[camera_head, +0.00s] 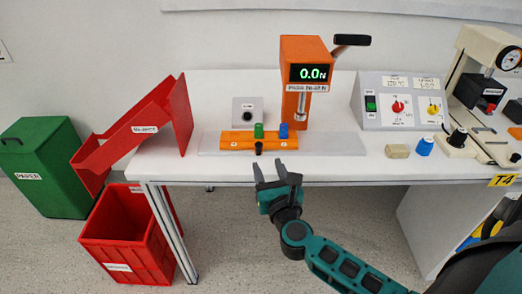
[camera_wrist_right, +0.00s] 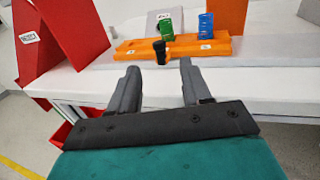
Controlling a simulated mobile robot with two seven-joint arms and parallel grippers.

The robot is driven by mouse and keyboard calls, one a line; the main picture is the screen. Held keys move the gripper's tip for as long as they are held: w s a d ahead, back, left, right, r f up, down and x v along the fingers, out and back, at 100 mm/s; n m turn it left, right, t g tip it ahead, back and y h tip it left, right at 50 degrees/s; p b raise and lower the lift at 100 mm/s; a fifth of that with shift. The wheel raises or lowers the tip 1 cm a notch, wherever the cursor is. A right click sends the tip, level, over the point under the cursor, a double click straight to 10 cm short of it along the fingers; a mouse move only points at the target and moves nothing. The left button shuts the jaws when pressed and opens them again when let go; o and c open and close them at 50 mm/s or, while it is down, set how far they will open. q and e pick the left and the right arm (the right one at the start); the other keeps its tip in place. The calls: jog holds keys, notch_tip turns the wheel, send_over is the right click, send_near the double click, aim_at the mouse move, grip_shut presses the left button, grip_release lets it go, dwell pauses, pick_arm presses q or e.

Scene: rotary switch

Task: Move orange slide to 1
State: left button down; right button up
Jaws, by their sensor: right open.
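The orange slide (camera_head: 238,141) is a long flat orange bar on a grey base plate (camera_head: 340,143) on the white table. A black knob (camera_head: 259,148) sits at the middle of its front side, and it also shows in the right wrist view (camera_wrist_right: 160,50). A green piece (camera_head: 259,131) and a blue piece (camera_head: 283,131) stand at the bar's back edge. My right gripper (camera_head: 277,166) is open and empty, just in front of the table edge and the knob, apart from both. In the right wrist view the knob appears between the fingers, farther off. My left gripper is out of view.
An orange press (camera_head: 303,60) with a green display stands behind the slide. A control box (camera_head: 397,103) with red and yellow knobs is to the right. A tan block (camera_head: 397,151) and a blue knob (camera_head: 424,147) lie near the front edge. A red chute (camera_head: 135,128) is at left.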

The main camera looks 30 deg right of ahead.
aim_at(260, 148)
jog(key=x, duration=0.7)
jog(key=shift+w, duration=0.1)
grip_shut()
dwell(0.3)
